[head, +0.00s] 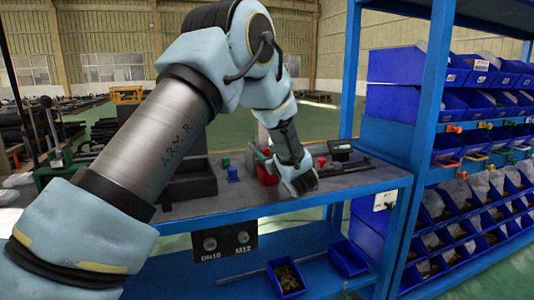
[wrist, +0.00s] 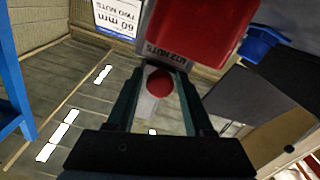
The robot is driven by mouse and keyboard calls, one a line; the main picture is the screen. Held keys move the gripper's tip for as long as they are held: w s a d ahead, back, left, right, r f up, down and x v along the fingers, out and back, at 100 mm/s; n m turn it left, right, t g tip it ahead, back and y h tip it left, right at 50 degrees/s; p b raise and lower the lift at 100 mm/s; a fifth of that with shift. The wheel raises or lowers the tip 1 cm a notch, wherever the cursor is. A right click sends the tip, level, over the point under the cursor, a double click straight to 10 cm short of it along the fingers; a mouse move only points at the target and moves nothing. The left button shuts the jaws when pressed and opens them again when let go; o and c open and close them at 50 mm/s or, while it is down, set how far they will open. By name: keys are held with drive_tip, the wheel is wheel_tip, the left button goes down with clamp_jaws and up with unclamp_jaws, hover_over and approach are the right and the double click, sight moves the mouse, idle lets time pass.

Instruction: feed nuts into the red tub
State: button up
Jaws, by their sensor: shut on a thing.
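My gripper (wrist: 160,74) shows in the wrist view with its two dark fingers on either side of a round red knob (wrist: 159,83). It is shut on this knob, which has a pale stem below it. A large red surface with a pale panel lettered for nuts (wrist: 165,50) is just beyond the fingertips; I cannot tell whether it is the tub. In the head view a red tub (head: 267,175) stands on the blue bench, left of my wrist and partly hidden by it. The fingertips and knob are hidden there. No loose nuts are clearly visible.
A sign reading 60 mm, two nuts (wrist: 116,17) is beside the panel. The bench (head: 350,187) holds a dark tray (head: 188,186), a small green item (head: 225,162) and a blue one (head: 233,174). A blue post (head: 432,90) and bin rack stand at right. Blue bins (head: 348,258) sit below.

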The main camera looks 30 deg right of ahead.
clamp_jaws()
drive_tip(key=shift+s+a+b, duration=0.15)
drive_tip(key=shift+s+b, duration=0.05)
drive_tip(key=shift+s, duration=0.95)
drive_tip(key=shift+s+a+b, duration=0.1)
drive_tip(key=shift+s+b, duration=0.1)
drive_tip(key=shift+s, duration=0.9)
drive_tip(key=shift+f, duration=0.1)
drive_tip(key=o, duration=0.8)
unclamp_jaws()
drive_tip(key=shift+s, duration=0.1)
drive_tip(key=s+a+b, duration=0.1)
drive_tip(key=s+b, duration=0.1)
drive_tip(key=s, duration=0.8)
drive_tip(key=shift+s+a, duration=0.2)
drive_tip(key=shift+s, duration=0.15)
